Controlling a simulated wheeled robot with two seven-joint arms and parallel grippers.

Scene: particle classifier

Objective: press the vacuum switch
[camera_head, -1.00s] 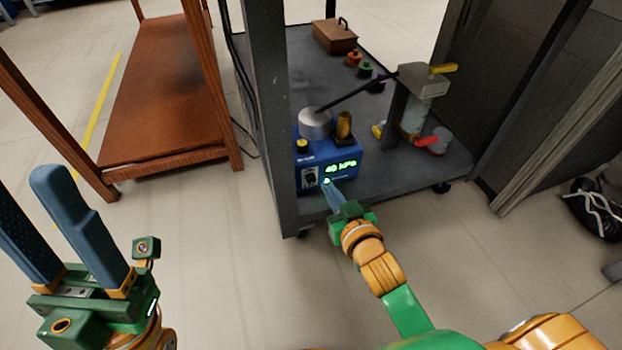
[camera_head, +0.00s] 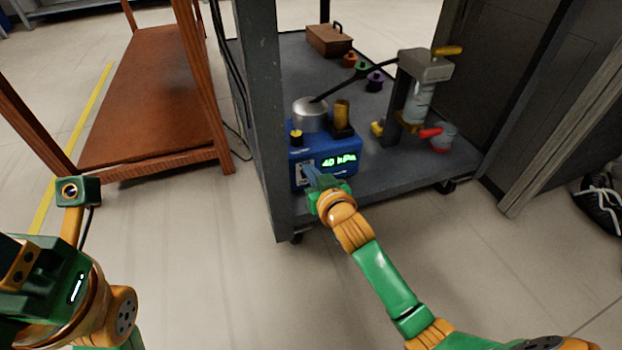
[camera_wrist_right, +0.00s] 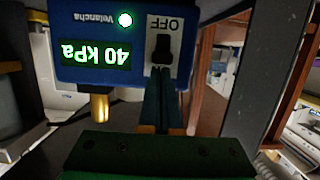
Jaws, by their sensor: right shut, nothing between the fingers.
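The blue vacuum unit (camera_head: 329,144) sits at the cart's near left corner, its green display reading 40 kPa. Its vacuum switch is a black lever (camera_wrist_right: 162,46) on a white plate marked OFF, upside down in the right wrist view. My right gripper (camera_head: 311,174) is shut and empty in front of the switch plate (camera_head: 300,168). In the wrist view its fingertips (camera_wrist_right: 162,70) are at the lever's end; I cannot tell whether they touch. The gripper partly covers the switch in the head view. My left gripper body (camera_head: 40,280) shows at lower left, its fingers out of view.
A grey cart post (camera_head: 262,110) rises just left of the unit. The cart's shelf (camera_head: 395,165) also holds a pump stand (camera_head: 424,68), a brown box (camera_head: 330,40) and several small coloured pieces. A reddish-brown table (camera_head: 150,105) stands left. The floor in front is clear.

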